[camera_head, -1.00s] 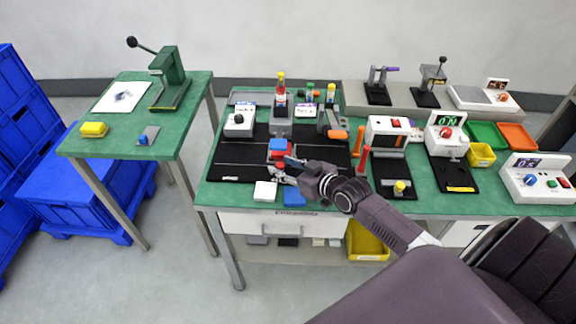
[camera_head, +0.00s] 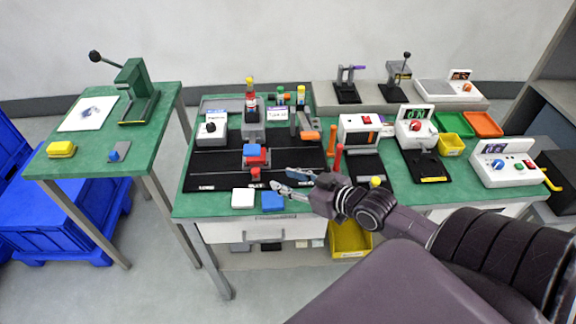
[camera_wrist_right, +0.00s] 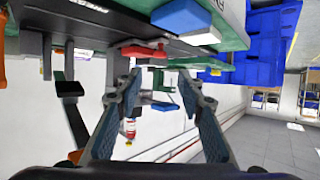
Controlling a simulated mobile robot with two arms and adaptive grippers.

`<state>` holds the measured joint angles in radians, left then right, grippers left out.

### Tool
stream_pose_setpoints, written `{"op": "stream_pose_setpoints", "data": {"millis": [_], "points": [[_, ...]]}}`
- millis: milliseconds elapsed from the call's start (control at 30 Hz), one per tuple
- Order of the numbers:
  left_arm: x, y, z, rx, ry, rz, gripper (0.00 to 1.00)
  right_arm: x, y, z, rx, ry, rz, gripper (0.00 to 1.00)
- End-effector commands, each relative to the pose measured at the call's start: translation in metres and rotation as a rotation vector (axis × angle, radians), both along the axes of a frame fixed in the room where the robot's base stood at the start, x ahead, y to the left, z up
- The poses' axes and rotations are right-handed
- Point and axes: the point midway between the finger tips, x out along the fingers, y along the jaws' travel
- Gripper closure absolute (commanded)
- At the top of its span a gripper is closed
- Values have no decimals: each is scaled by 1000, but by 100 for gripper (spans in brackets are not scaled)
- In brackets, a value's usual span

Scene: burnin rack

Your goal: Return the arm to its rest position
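My right gripper (camera_head: 283,180) is above the front part of the green workbench (camera_head: 380,195), with its arm coming in from the lower right. Its two fingers are spread with nothing between them; the right wrist view also shows this open gripper (camera_wrist_right: 158,98). A blue and red piece (camera_head: 256,152) sits on the black mat (camera_head: 208,165), left of and behind the fingertips. A small red part (camera_head: 256,174) stands in front of that piece, apart from the gripper. My left gripper is not in view.
A white block (camera_head: 243,198) and a blue block (camera_head: 273,201) lie at the bench's front edge, close to the gripper. A red-handled tool (camera_head: 338,157) stands right of it. A yellow bin (camera_head: 350,240) sits below. A side table (camera_head: 100,160) stands at left.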

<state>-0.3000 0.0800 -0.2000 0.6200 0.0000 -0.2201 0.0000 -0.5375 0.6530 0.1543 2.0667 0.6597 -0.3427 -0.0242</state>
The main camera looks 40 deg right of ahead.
Motion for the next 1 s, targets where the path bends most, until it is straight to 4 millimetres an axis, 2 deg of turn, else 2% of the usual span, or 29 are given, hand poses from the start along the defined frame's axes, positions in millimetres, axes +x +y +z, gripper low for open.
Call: {"op": "stream_pose_setpoints", "data": {"millis": [667,833,1000], "points": [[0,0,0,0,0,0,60,-4,4,-4,-1,15,2,65],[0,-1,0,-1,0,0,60,-28,34,-33,-23,133,26,65],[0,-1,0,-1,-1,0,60,-72,76,-70,-73,328,47,65]]}}
